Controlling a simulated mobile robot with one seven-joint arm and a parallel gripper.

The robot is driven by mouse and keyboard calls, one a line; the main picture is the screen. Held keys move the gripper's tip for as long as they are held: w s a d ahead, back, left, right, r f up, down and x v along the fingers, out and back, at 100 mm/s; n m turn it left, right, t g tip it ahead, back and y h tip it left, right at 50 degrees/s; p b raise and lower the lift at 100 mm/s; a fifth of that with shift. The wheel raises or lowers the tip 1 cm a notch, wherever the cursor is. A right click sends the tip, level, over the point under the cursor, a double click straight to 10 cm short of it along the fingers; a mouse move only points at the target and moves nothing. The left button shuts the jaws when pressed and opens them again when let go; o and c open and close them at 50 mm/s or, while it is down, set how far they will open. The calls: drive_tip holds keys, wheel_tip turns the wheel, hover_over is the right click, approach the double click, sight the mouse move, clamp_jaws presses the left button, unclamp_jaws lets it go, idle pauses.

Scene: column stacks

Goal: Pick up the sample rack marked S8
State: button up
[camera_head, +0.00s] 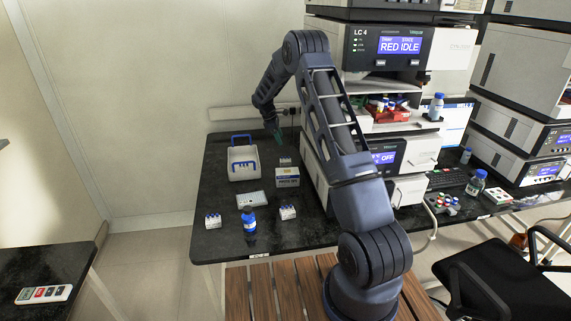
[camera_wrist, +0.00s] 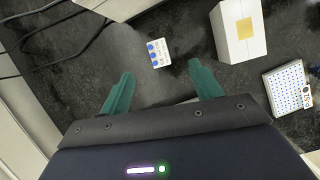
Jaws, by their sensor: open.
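A small white sample rack with blue caps (camera_wrist: 158,53) lies on the dark bench, ahead of my fingertips in the wrist view. It also shows in the head view as a small rack (camera_head: 285,161) behind a white box. Its marking is too small to read. My gripper (camera_wrist: 160,72) is open and empty, with its green fingers spread and the rack beyond the gap between them. In the head view my gripper (camera_head: 275,137) hangs above the back of the bench.
A white box (camera_wrist: 240,30) stands close beside the rack. A white well plate (camera_wrist: 288,88) lies farther right. A carrier with a blue handle (camera_head: 243,164) and a blue bottle (camera_head: 249,220) stand on the bench (camera_head: 225,250). Cables (camera_wrist: 60,45) run at upper left.

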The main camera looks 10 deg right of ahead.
drive_tip(key=n, duration=0.1)
approach(286, 160)
drive_tip(key=x, duration=0.9)
drive_tip(key=shift+f, duration=0.1)
drive_tip(key=shift+c, duration=0.4)
drive_tip(key=c, duration=1)
